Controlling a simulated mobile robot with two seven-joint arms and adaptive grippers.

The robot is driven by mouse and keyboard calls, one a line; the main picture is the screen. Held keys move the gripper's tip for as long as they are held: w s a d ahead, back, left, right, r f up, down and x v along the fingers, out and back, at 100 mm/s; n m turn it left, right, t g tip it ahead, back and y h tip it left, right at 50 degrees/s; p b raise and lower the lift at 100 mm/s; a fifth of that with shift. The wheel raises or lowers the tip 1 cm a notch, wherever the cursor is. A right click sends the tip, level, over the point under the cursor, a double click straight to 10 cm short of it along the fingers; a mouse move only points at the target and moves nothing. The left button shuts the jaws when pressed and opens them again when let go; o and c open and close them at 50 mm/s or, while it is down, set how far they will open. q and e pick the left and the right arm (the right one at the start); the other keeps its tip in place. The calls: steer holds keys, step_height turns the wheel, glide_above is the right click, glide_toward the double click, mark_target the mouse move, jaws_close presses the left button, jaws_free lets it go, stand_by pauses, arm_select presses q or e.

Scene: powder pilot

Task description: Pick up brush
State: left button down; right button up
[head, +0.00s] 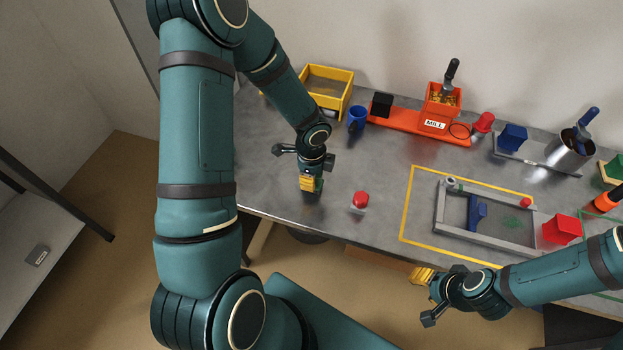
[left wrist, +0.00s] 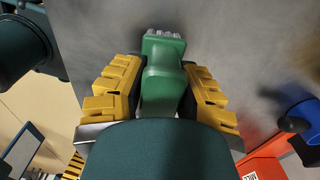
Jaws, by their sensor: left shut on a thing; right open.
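The brush (left wrist: 163,62) has a green body and pale bristles at its far end. It lies between the yellow fingers of my left gripper (left wrist: 160,95), which is shut on it. In the head view my left gripper (head: 311,186) points down over the left part of the grey table, and only a little green of the brush (head: 320,184) shows beside the fingers. I cannot tell whether the brush touches the table. My right gripper (head: 422,276) is open and empty, off the table's front edge.
A red-capped pot (head: 360,200) stands right of my left gripper. Behind are a yellow bin (head: 345,76), a blue cup (head: 357,118) and an orange mill (head: 438,112). A grey frame (head: 440,208) lies inside a yellow outline. The table's left end is clear.

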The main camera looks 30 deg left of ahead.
arm_select(q)
step_height(320, 180, up, 10)
steer(key=shift+p, duration=1.25)
steer(key=c, duration=1.3)
jaws_free()
jaws_close()
